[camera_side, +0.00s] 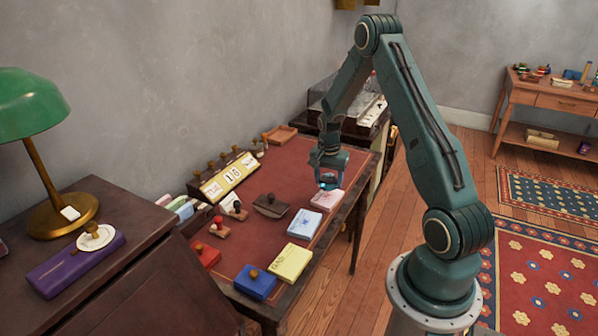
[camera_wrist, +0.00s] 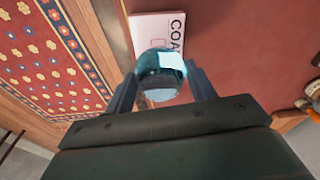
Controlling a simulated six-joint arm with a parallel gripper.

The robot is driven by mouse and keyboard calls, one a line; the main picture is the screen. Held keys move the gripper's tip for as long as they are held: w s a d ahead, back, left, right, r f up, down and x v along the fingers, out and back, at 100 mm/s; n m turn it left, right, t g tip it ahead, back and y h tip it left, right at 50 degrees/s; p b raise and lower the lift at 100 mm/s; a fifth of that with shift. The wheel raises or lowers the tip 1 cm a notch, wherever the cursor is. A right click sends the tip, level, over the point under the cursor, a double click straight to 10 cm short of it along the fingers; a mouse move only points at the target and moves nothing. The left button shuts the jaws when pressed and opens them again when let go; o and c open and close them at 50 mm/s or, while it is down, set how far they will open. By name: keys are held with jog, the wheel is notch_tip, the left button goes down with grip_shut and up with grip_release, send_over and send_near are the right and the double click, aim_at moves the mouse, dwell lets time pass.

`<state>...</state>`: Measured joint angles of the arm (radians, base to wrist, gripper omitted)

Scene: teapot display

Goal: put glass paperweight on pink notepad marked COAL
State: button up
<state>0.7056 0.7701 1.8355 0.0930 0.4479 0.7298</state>
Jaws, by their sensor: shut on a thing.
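The glass paperweight (camera_wrist: 158,68) is a clear bluish dome between the two fingers of my gripper (camera_wrist: 162,84) in the wrist view. My gripper is shut on it. The pink notepad marked COAL (camera_wrist: 155,28) lies on the desk, just beyond the paperweight in the wrist view, and the paperweight covers part of its lettering. In the side view the pink notepad (camera_side: 333,198) lies near the desk's right edge, and my gripper (camera_side: 327,184) with the paperweight is over or beside its left end. I cannot tell whether the paperweight touches the pad.
A brown rocker blotter (camera_side: 271,206) and a yellow date display (camera_side: 229,178) stand to the left. Red desktop (camera_side: 285,165) behind is clear.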

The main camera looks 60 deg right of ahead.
aim_at(328, 187)
jog(key=shift+f, duration=1.65)
jog(key=shift+f, duration=0.15)
jog(key=o, duration=1.2)
jog(key=shift+r, duration=0.2)
jog(key=shift+s+a+r, duration=0.1)
jog(key=shift+a+r, duration=0.15)
jog(key=shift+r, duration=1.75)
jog(key=shift+w+a+r, duration=0.1)
jog(key=shift+a+r, duration=0.1)
jog(key=shift+r, duration=1.75)
jog(key=shift+s+a+r, duration=0.1)
jog(key=shift+a+r, duration=0.15)
jog(key=shift+r, duration=1.75)
jog(key=shift+a, duration=0.1)
